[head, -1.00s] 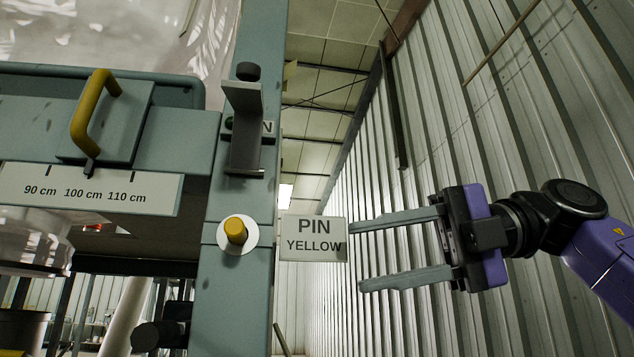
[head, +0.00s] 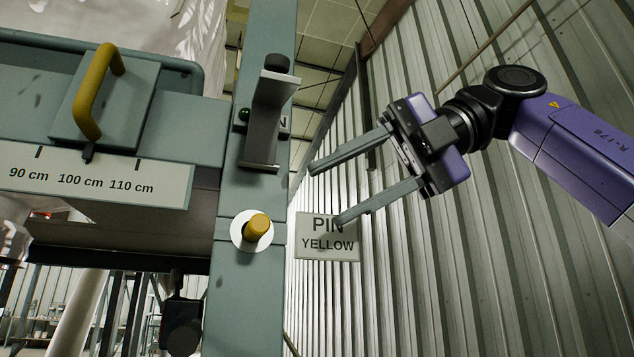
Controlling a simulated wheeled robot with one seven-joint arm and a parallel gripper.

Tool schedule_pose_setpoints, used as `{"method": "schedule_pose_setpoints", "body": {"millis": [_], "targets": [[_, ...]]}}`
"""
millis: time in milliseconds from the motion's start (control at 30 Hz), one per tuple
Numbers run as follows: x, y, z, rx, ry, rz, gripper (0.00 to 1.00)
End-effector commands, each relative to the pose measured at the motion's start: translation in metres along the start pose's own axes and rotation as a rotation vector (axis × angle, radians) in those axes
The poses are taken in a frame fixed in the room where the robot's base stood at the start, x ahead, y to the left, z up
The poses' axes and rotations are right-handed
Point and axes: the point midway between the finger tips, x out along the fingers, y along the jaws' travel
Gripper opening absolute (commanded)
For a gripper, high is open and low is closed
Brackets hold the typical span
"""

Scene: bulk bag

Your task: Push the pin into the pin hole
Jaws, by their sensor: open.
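The yellow pin (head: 257,227) sticks out from a round white plate (head: 240,236) on the blue-grey upright post. Its hole is hidden behind it. A sign reading "PIN YELLOW" (head: 318,247) is beside the post, right of the pin. My gripper (head: 325,196) is to the right of and above the pin, its two long grey fingers spread wide and pointing left and down. The lower finger overlaps the sign's top edge in the picture. Nothing is between the fingers, and they appear apart from the pin.
A grey angled bracket (head: 265,120) with a dark knob stands out from the post (head: 232,300) above the pin. At left are a yellow handle (head: 92,92) on a block and a centimetre scale (head: 165,180). A corrugated wall (head: 480,270) is at right.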

Motion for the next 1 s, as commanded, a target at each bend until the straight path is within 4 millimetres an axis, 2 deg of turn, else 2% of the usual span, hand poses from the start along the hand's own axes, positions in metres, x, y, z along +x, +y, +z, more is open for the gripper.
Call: {"method": "schedule_pose_setpoints", "body": {"millis": [433,800,1000], "targets": [[0.005,0.0,0.0,0.0,0.002,0.0,0.43],[0.054,0.0,-0.001,-0.001,0.004,0.001,0.43],[0.073,0.0,0.0,0.001,0.003,0.002,0.43]]}}
